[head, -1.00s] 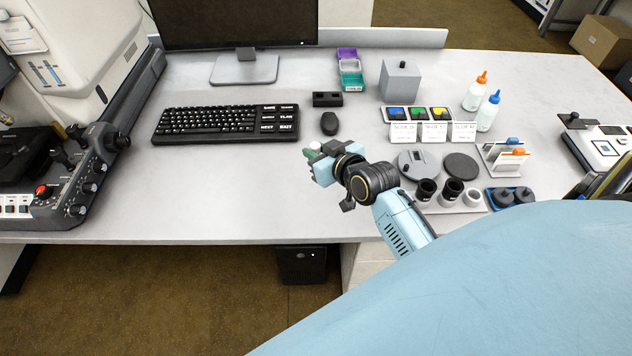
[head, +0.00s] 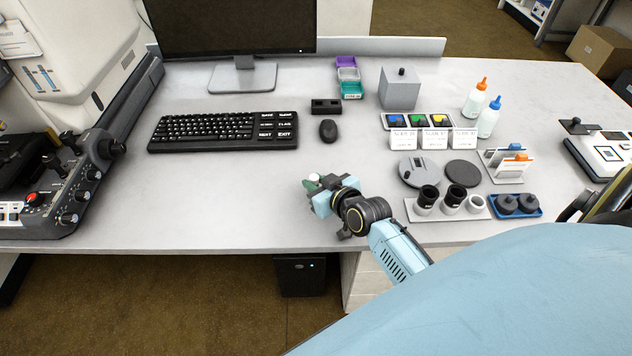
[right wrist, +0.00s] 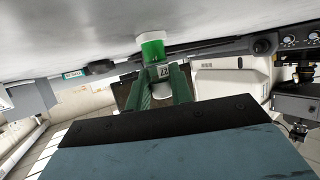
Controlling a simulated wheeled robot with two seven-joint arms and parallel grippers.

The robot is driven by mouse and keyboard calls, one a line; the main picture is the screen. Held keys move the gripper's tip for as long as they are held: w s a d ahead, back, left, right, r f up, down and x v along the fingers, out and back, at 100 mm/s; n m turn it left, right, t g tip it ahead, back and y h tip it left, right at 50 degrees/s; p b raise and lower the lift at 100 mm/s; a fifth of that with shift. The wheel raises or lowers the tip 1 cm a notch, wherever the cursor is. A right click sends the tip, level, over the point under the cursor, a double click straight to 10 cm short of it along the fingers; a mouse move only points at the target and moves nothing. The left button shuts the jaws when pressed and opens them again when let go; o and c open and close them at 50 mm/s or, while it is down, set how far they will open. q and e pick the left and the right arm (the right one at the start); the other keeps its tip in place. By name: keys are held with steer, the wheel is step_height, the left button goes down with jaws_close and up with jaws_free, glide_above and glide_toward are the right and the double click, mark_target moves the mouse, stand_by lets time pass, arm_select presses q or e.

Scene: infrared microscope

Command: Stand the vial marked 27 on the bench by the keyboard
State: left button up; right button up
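In the head view my right gripper (head: 314,187) is over the bench (head: 220,200), right of and in front of the keyboard (head: 222,131). A small white end of the vial (head: 314,177) shows at the fingers. I cannot tell whether the vial touches the bench. My left gripper is not in view.
The mouse (head: 328,131) lies behind the gripper. A holder with dark-topped cups (head: 450,208) and a grey disc (head: 418,172) stand to the right. A control panel (head: 70,190) is at the far left. The bench in front of the keyboard is clear.

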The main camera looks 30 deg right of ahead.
steer(key=o, duration=0.5)
steer(key=shift+c, duration=0.2)
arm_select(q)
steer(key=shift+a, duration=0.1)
arm_select(e)
steer(key=shift+r, duration=0.2)
steer(key=p+v, duration=0.2)
steer(key=v, duration=0.9)
steer(key=shift+s, duration=0.1)
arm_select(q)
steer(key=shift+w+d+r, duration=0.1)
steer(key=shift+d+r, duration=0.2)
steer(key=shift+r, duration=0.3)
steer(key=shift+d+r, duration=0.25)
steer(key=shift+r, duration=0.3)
arm_select(e)
steer(key=shift+s+r, duration=0.15)
steer(key=shift+s, duration=0.25)
